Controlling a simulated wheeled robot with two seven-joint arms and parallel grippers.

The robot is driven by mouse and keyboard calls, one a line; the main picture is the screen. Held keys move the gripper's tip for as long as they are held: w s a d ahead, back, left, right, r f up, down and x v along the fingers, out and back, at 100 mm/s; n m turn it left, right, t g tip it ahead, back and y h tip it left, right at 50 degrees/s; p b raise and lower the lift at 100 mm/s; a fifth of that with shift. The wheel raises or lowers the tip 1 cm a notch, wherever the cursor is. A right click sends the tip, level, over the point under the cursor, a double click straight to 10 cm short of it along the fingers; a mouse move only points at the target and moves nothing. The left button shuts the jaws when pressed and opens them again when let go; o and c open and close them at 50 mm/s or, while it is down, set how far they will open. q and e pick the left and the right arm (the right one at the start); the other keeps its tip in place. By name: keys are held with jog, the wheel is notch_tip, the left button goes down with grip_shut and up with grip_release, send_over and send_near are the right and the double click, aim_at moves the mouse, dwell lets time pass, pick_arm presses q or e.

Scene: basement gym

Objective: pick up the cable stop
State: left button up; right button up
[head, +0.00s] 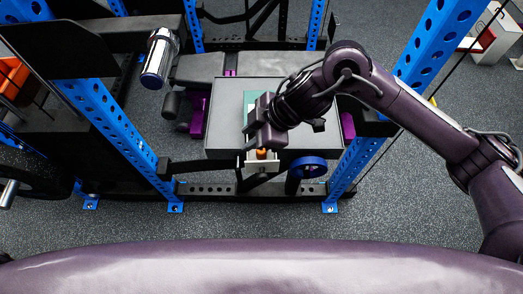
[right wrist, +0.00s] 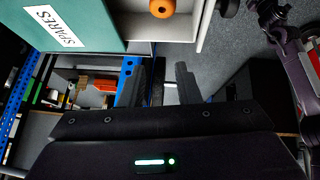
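The orange rounded piece, which looks like the cable stop (head: 262,154), sits in a small pale open-topped holder (head: 246,163) at the front edge of a grey surface. It also shows at the top edge of the right wrist view (right wrist: 162,8), partly cut off, with a dark hole in it. My right gripper (head: 260,134) is just behind and above it in the head view. In the right wrist view its two dark fingers (right wrist: 158,82) stand apart with nothing between them. My left gripper is in neither view.
A teal box (right wrist: 88,32) labelled SPARES stands beside the pale holder; my right gripper partly covers it in the head view. The grey surface (head: 225,115) lies between blue rack uprights (head: 118,130). A blue disc (head: 307,168) hangs right of the holder. Open floor lies in front.

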aim_at(261, 153)
jog(key=d, duration=0.2)
jog(key=d+h, duration=0.1)
jog(key=d+g+h, duration=0.1)
jog(key=d, duration=0.1)
jog(key=shift+w+d+f+m, duration=0.2)
jog(key=shift+w+d+m, duration=0.1)
jog(key=shift+d, duration=0.05)
jog(key=shift+f, duration=0.2)
jog(key=x, duration=0.7)
jog(key=shift+s+a, duration=0.1)
jog(key=shift+a, duration=0.1)
jog(key=c, duration=0.6)
